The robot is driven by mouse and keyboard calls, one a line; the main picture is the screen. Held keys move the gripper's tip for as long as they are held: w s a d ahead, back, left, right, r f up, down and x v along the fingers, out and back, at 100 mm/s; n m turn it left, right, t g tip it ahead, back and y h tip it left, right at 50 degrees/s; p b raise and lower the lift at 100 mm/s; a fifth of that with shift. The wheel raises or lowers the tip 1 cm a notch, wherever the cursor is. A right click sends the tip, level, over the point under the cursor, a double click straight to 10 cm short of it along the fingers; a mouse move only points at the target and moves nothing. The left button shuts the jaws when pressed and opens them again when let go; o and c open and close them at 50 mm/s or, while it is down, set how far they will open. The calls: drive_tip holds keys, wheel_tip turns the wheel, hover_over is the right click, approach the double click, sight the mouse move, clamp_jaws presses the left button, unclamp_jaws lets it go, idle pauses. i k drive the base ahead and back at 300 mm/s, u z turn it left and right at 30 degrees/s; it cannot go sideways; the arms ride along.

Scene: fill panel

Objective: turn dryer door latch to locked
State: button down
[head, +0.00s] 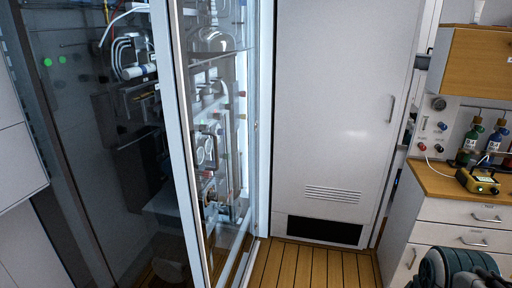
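I cannot make out a latch that is clearly the dryer door latch. A tall framed glass door (182,130) stands at the left, in front of a lit cabinet (244,130) with a glass vessel (212,65), tubing and fittings inside. A tall white door (345,100) in the middle looks shut and has a vertical handle (391,108) on its right side. My gripper's fingers are not in view; only a dark rounded part of what looks like my arm shows at the bottom right corner.
A wooden-topped counter (437,182) with white drawers (455,213) stands at the right. Bare plank floor (315,267) lies before the white door.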

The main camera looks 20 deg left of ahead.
sight(213, 196)
drive_tip(key=u, duration=1.05)
drive_tip(key=i, duration=0.4)
drive_tip(key=z, duration=0.3)
